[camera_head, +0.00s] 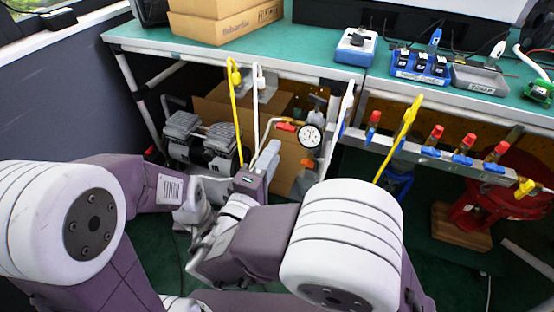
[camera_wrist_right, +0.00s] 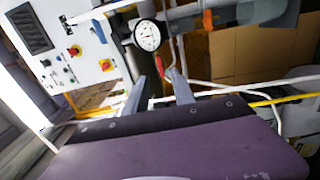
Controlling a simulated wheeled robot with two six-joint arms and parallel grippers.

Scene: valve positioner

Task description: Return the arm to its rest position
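My right gripper (camera_head: 268,154) is in front of the bench, low and near the middle of the head view. In the right wrist view its two grey fingers (camera_wrist_right: 158,77) stand apart with nothing held between them. A pressure gauge (camera_head: 311,137) with a red-handled valve (camera_head: 286,127) is beyond the fingers, and the gauge also shows in the wrist view (camera_wrist_right: 148,36). I cannot tell whether a finger touches the red handle. My left arm comes in from the left and folds behind my right forearm. I cannot make out its gripper.
A green-topped bench (camera_head: 285,67) spans the back. A pipe manifold (camera_head: 430,152) with red and blue valves runs along the right. A compressor (camera_head: 200,138) and cardboard boxes (camera_head: 225,108) stand below. A grey wall (camera_head: 65,90) is close at left.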

